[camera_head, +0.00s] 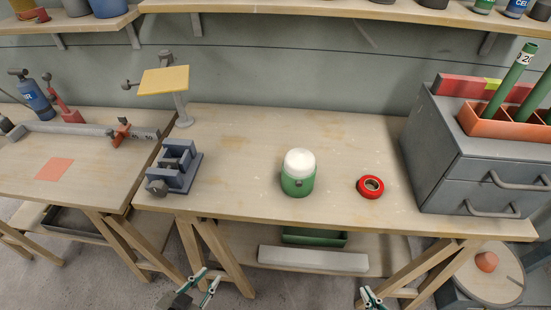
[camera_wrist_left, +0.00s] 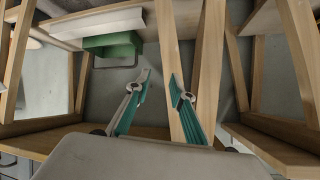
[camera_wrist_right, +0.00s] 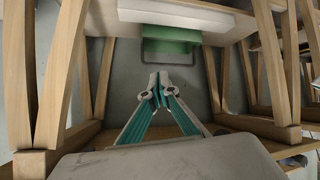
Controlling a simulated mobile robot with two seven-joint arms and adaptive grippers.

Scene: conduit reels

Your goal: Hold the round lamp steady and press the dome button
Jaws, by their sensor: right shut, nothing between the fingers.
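The round lamp (camera_head: 298,173) stands upright on the middle of the workbench, with a green base and a white dome top. A small dark knob or button shows on the front of its green base. My left gripper (camera_head: 201,282) is open and empty, low in front of the bench; its spread fingers show in the left wrist view (camera_wrist_left: 158,85). My right gripper (camera_head: 369,294) is shut and empty, also low in front of the bench; its fingertips meet in the right wrist view (camera_wrist_right: 158,78). Both grippers are well apart from the lamp.
A red tape roll (camera_head: 370,187) lies right of the lamp. A blue-grey vise (camera_head: 175,168) stands at the left. A grey drawer cabinet (camera_head: 470,150) stands at the right. The bench front edge (camera_head: 340,226) lies between my grippers and the lamp.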

